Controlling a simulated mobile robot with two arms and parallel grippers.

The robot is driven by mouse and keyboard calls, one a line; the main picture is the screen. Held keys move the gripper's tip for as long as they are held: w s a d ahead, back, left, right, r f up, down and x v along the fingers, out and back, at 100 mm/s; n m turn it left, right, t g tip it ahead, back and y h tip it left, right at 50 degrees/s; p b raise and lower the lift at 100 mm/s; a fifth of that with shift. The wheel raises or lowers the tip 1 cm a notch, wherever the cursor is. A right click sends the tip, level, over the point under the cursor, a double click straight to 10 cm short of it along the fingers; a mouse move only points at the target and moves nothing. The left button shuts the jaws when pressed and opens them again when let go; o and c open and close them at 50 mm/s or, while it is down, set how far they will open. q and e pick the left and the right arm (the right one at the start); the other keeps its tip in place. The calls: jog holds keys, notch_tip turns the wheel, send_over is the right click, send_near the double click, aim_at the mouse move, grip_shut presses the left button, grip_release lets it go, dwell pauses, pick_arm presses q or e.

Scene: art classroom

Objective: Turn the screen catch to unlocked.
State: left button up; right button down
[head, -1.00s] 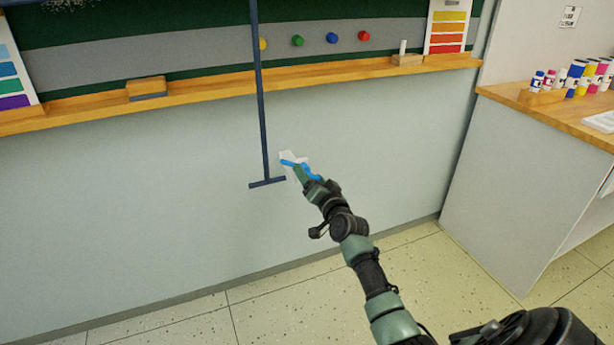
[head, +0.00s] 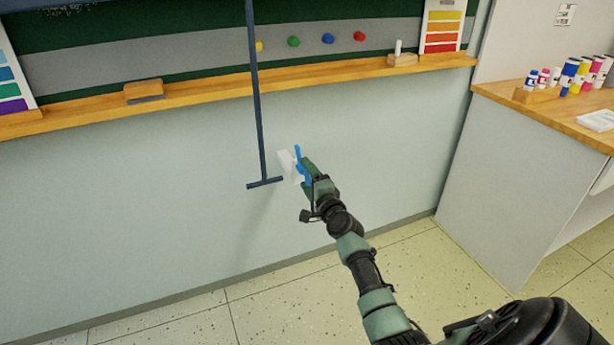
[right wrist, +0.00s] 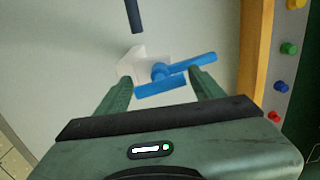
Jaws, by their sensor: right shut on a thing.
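The screen catch is a white block (head: 286,164) on the pale wall with a blue handle (head: 298,153). The handle stands close to upright in the head view. My right gripper (head: 304,168) reaches it from the lower right and is shut on the handle. In the right wrist view the blue handle (right wrist: 190,66) lies between the two fingers of the right gripper (right wrist: 163,86), with the white block (right wrist: 135,66) behind it. Part of the handle is hidden by the gripper in the head view. My left gripper is not in view.
A dark blue pole (head: 257,110) with a crossbar foot hangs just left of the catch. A wooden ledge (head: 200,88) with an eraser (head: 144,90) runs above. A counter (head: 545,112) with paint bottles stands at the right. The wall below the catch is clear.

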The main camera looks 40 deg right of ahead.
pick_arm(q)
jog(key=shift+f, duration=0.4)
pick_arm(e)
jog(key=shift+m, duration=0.8)
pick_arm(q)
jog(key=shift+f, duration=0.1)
pick_arm(e)
jog(key=shift+c, duration=1.3)
grip_release()
jog(key=shift+s, duration=0.1)
pick_arm(q)
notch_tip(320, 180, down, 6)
jog(key=p, duration=0.2)
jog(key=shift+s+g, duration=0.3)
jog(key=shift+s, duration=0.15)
pick_arm(e)
jog(key=v, duration=0.7)
jog(key=shift+s, duration=0.3)
jog(key=shift+a, duration=0.1)
